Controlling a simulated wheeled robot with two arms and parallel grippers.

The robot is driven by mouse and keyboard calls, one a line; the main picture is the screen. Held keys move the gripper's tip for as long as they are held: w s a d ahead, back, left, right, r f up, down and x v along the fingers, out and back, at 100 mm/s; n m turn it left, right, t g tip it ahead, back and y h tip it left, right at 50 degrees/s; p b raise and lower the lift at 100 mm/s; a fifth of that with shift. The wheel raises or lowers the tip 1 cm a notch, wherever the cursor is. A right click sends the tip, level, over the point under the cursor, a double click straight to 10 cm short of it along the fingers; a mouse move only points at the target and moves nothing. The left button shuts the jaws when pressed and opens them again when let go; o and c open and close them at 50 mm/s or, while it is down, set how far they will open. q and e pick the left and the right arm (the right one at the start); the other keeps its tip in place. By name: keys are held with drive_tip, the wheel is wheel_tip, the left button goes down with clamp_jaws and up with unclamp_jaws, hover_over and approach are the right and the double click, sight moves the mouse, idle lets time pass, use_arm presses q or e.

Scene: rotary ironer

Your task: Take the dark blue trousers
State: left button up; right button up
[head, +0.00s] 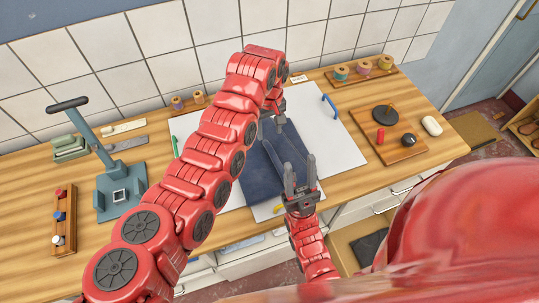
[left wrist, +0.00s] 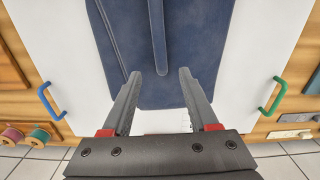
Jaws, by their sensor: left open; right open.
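The dark blue trousers (head: 258,178) lie folded flat on a white board (head: 340,150) on the wooden worktop. In the left wrist view the trousers (left wrist: 195,45) fill the upper middle, with a seam or fold line running lengthwise. My left gripper (head: 273,119) is at the far end of the trousers, partly hidden by its own arm. In the left wrist view its fingers (left wrist: 160,73) are open, empty and reach over the trousers' edge; I cannot tell whether they touch the cloth. My right gripper (head: 299,163) is open and empty above the trousers' right side.
The board has a blue handle (head: 329,106) and a green handle (head: 175,146). A blue-grey press-like tool (head: 121,192) stands at left. A small wooden board (head: 400,146) with a black disc and red piece lies at right. Thread spools (head: 363,68) stand at the back, near the tiled wall.

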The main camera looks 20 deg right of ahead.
sight(270, 148)
use_arm(q)
drive_tip(key=f, duration=0.7)
drive_tip(key=shift+s+a+f, duration=0.1)
drive_tip(key=shift+s+f, duration=0.05)
drive_tip(key=shift+s, duration=0.25)
clamp_jaws()
drive_tip(key=shift+w, duration=0.1)
idle(0.8)
